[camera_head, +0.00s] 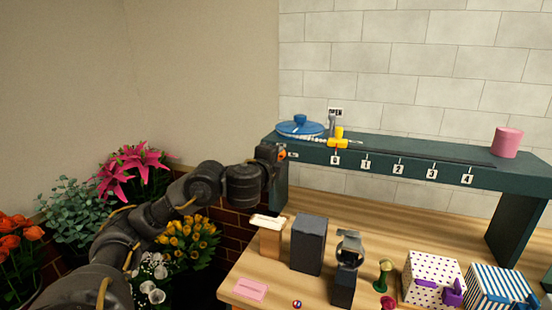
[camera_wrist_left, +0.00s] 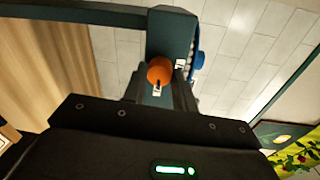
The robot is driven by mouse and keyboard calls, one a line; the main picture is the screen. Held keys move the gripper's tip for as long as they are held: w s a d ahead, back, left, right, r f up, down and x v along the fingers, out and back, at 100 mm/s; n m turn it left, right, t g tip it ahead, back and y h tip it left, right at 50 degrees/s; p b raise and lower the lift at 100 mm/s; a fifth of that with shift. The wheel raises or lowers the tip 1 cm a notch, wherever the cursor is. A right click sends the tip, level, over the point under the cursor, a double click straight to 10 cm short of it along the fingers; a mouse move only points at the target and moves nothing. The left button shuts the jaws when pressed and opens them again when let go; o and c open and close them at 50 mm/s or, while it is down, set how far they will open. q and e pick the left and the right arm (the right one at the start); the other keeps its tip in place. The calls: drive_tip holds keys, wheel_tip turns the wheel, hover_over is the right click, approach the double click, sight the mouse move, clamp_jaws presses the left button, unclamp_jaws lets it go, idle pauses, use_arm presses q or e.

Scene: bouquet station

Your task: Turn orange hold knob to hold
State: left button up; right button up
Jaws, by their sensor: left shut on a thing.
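The orange hold knob (camera_head: 282,154) sits on the front face at the left end of the dark green raised shelf (camera_head: 390,155). In the left wrist view the knob (camera_wrist_left: 160,70) shows as an orange ball with a dark mark, between my fingertips. My left gripper (camera_wrist_left: 160,88) is shut on the knob; in the head view the gripper (camera_head: 277,154) reaches it from the left and partly hides it. Small white labels stand beside the knob, too small to read. My right gripper is not in view.
A blue lidded dish (camera_head: 300,126), a yellow slider piece (camera_head: 338,138) and a pink cylinder (camera_head: 507,142) are on the shelf. Below, the wooden table (camera_head: 400,235) holds blocks, a dark stand (camera_head: 346,265) and patterned boxes (camera_head: 432,277). Potted flowers (camera_head: 188,240) stand under my left arm.

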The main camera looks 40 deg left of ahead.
use_arm(q)
drive_tip(key=shift+f+m, duration=0.15)
drive_tip(key=shift+m, duration=0.25)
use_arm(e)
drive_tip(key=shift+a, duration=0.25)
use_arm(q)
drive_tip(key=o, duration=1)
drive_tip(key=shift+c, duration=0.2)
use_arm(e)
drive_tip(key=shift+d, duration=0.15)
